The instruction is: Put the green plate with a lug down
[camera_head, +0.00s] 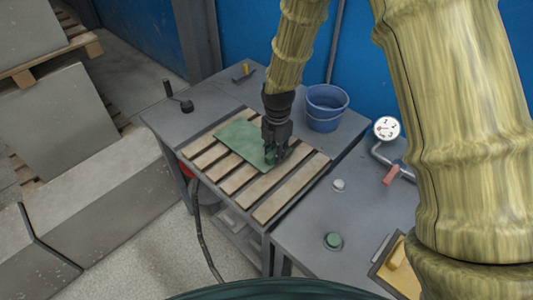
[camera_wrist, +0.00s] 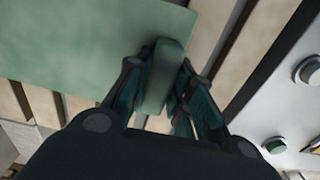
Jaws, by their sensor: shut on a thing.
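The green plate (camera_head: 241,139) is a flat sheet over the wooden slats (camera_head: 287,191) of the grey table in the head view. I cannot tell whether it rests on the slats or hangs just above them. My gripper (camera_head: 273,158) is at the plate's right end, pointing down. In the wrist view the plate (camera_wrist: 80,45) fills the upper left. Its upright lug (camera_wrist: 164,75) stands between the two fingers of my gripper (camera_wrist: 160,85), which are shut on it. The fingers hide part of the plate's near right edge.
A blue bucket (camera_head: 326,108) stands behind the slats, close to my gripper. A gauge (camera_head: 386,128) and a red-handled lever (camera_head: 391,175) are at the right. A green button (camera_head: 333,241) is on the right-hand surface. The front right slats are bare.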

